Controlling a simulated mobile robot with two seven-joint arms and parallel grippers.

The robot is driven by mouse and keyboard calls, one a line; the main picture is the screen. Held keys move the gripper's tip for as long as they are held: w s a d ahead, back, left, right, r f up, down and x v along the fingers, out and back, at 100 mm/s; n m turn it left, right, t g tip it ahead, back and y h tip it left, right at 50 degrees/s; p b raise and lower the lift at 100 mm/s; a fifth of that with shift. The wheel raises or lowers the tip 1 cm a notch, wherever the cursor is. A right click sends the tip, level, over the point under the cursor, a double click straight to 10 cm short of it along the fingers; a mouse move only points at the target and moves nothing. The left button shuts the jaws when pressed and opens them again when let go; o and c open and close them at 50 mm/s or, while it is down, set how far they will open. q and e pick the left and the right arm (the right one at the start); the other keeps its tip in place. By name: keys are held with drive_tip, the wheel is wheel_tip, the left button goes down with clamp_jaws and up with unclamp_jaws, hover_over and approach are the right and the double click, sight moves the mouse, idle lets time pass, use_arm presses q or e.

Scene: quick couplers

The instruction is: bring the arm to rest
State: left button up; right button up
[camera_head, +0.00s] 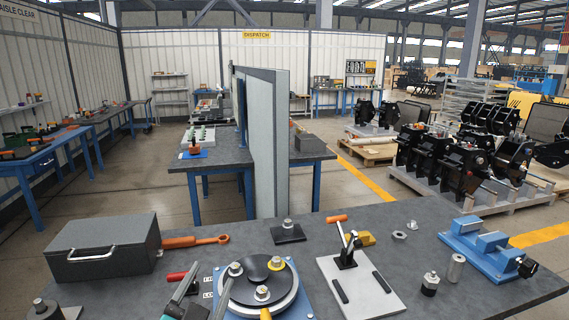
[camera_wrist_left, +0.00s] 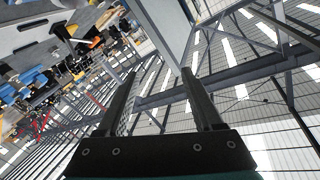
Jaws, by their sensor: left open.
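My left gripper (camera_head: 212,274) shows at the bottom of the head view, in front of the left part of the round fixture. Its two dark fingers are apart with nothing between them. In the left wrist view the open fingers (camera_wrist_left: 158,74) point out into the hall, towards roof beams and bright panels, and touch nothing. The round fixture (camera_head: 263,268), a dark disc with metal fittings on a blue plate, sits on the grey workbench (camera_head: 420,218). The gripper hides part of its left side. My right gripper is in neither view.
A grey toolbox (camera_head: 104,248) stands on the left of the bench by an orange-handled tool (camera_head: 195,241). A toggle clamp on a pale plate (camera_head: 352,283), small metal fittings (camera_head: 430,283) and a blue vise (camera_head: 487,247) are to the right. A partition (camera_head: 265,140) rises behind.

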use_arm(q)
drive_tip(key=s+a+f+n+g+y, duration=0.2)
drive_tip(key=s+a+f+n+g, duration=0.2)
drive_tip(key=s+f+g, duration=0.6)
drive_tip(key=s+d+f+g+h, duration=0.1)
drive_tip(key=s+f+g, duration=0.1)
drive_tip(key=s+f, duration=0.45)
drive_tip(key=s+f+g, duration=0.2)
drive_tip(key=s+f, duration=0.1)
drive_tip(key=s, duration=0.6)
wheel_tip(320, 180, down, 25)
drive_tip(key=g+b, duration=0.1)
drive_tip(key=b, duration=0.2)
drive_tip(key=s+a+f+g+b, duration=0.1)
drive_tip(key=s+a+f+b, duration=0.1)
drive_tip(key=s+f, duration=1.4)
drive_tip(key=shift+s+a+f, duration=0.15)
drive_tip(key=shift+a+f, duration=0.05)
drive_tip(key=shift+a, duration=0.2)
